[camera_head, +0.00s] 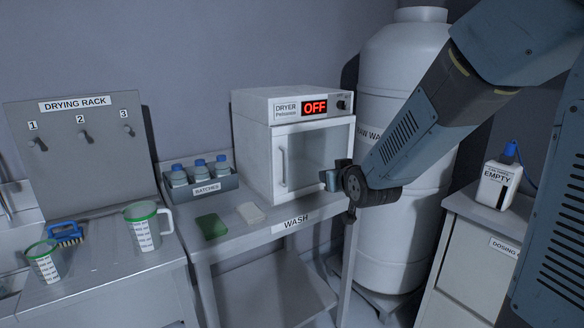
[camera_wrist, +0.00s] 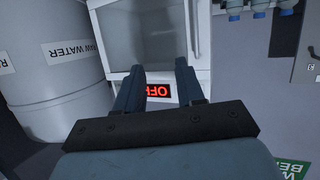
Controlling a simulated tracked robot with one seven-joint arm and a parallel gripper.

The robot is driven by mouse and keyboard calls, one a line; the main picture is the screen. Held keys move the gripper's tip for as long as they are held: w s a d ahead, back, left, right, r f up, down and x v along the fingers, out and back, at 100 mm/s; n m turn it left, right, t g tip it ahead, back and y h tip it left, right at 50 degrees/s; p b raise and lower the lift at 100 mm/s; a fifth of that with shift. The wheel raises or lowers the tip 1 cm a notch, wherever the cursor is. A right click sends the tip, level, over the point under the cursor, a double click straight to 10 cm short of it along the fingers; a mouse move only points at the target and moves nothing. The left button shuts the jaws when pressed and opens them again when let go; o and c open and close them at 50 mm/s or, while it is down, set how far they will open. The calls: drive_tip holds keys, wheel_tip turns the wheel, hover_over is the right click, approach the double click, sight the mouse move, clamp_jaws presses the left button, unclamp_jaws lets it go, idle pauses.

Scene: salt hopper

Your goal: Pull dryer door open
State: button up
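The white dryer (camera_head: 257,150) stands on the wash bench, with a red "OFF" display (camera_head: 314,107) on its top panel. Its glass-fronted door (camera_head: 318,150) looks closed. The vertical door handle (camera_head: 283,167) is on the door's left side. My gripper (camera_head: 330,180) is in front of the door's lower right part, apart from the handle. In the wrist view, which is upside down, my gripper (camera_wrist: 158,66) has its two fingers spread with nothing between them. The handle (camera_wrist: 195,32) shows beyond the right fingertip there.
A tray of blue-capped bottles (camera_head: 205,192) stands left of the dryer. A green sponge (camera_head: 212,227) and a white block (camera_head: 250,212) lie in front. A large white raw water tank (camera_head: 395,230) stands to the right, close behind my arm.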

drive_tip(key=w+a+f+n+t+y, duration=0.1)
drive_tip(key=w+a+f+t+y, duration=0.25)
drive_tip(key=a, duration=0.35)
drive_tip(key=f+x, duration=0.1)
drive_tip(key=x, duration=1.2)
drive_tip(key=shift+w+f+g, duration=0.2)
drive_tip(key=shift+g, duration=0.25)
clamp_jaws()
